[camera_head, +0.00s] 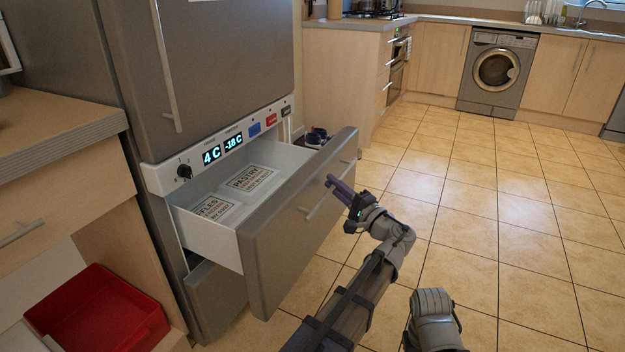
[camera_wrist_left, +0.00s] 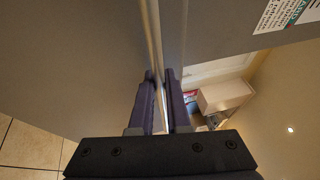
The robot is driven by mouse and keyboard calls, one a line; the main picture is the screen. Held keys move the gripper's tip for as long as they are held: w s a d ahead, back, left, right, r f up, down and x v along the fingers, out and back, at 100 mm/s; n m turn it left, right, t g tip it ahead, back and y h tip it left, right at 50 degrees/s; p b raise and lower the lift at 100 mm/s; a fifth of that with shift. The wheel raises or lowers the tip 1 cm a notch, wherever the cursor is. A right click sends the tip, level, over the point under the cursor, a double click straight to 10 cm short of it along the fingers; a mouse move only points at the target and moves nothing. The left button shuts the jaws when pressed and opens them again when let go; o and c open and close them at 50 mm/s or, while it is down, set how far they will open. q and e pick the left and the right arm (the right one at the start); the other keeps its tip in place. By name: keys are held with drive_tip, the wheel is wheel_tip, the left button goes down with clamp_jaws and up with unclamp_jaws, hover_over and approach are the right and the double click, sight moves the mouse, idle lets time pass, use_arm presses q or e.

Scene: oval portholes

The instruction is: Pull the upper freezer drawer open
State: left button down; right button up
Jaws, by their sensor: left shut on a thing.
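The upper freezer drawer (camera_head: 277,247) stands well out from the fridge-freezer. Its grey front faces the room, and its white inside holds a box marked "pastry" (camera_head: 250,178) and another labelled box (camera_head: 214,207). My left gripper (camera_head: 333,184) is at the long bar handle (camera_head: 322,203) on the drawer front, with its purple fingers shut on the bar. In the left wrist view the handle bar (camera_wrist_left: 153,40) runs between the fingers (camera_wrist_left: 160,92). My right gripper is not in view.
The lower drawer front (camera_head: 217,298) sits beneath. A control panel (camera_head: 222,146) reads 4 C and -18 C. A red bin (camera_head: 97,312) is in the open cupboard at left. The tiled floor (camera_head: 480,200) to the right is clear. A washing machine (camera_head: 497,72) stands far back.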

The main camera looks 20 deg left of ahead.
use_arm(q)
drive_tip(key=shift+s+d, duration=0.2)
drive_tip(key=shift+d, duration=2.05)
drive_tip(key=c, duration=1.2)
unclamp_jaws()
drive_tip(key=shift+o, duration=0.2)
drive_tip(key=shift+f, duration=0.1)
